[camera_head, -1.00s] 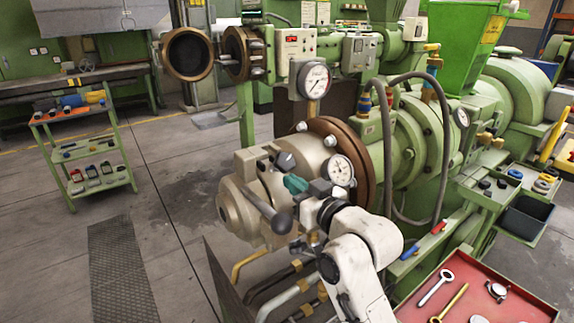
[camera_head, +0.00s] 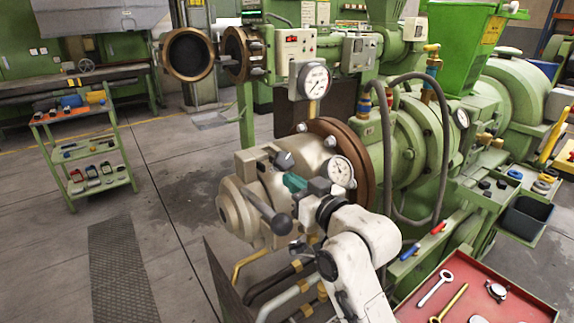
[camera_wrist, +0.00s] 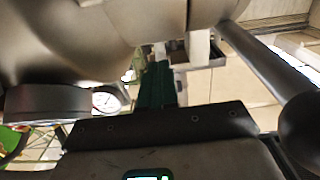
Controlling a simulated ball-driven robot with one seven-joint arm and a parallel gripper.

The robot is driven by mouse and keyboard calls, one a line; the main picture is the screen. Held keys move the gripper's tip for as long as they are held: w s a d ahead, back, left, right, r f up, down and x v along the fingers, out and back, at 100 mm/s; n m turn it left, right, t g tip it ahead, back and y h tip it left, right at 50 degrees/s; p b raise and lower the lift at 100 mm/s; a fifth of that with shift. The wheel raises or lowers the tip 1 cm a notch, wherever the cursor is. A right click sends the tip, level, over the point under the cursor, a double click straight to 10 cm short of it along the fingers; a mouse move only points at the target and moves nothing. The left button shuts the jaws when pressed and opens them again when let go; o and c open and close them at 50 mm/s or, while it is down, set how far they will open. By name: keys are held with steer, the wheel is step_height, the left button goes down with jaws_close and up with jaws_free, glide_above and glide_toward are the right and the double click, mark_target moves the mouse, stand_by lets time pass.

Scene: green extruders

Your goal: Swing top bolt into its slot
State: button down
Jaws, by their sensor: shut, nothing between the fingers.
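The beige extruder head (camera_head: 235,204) stands in the middle of the head view, in front of a brown flange (camera_head: 357,170). A dark bolt-like knob (camera_head: 284,160) sits on its top; I cannot tell whether this is the top bolt or where its slot is. My gripper (camera_head: 295,183) is at the head's near upper side, with its green fingers beside the knob. In the wrist view my gripper's dark green fingers (camera_wrist: 157,84) are together and empty, close under the large metal body (camera_wrist: 90,40). Contact cannot be told.
A lever with a ball end (camera_head: 280,222) juts from the head near my gripper, and also shows at right in the wrist view (camera_wrist: 265,65). A red tray (camera_head: 465,285) with tools lies at lower right. Open floor is at left.

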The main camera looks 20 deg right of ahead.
steer(key=shift+w+a+r, duration=0.1)
steer(key=shift+w+r, duration=0.15)
steer(key=shift+r, duration=0.1)
steer(key=shift+w+r, duration=0.1)
steer(key=shift+w, duration=0.05)
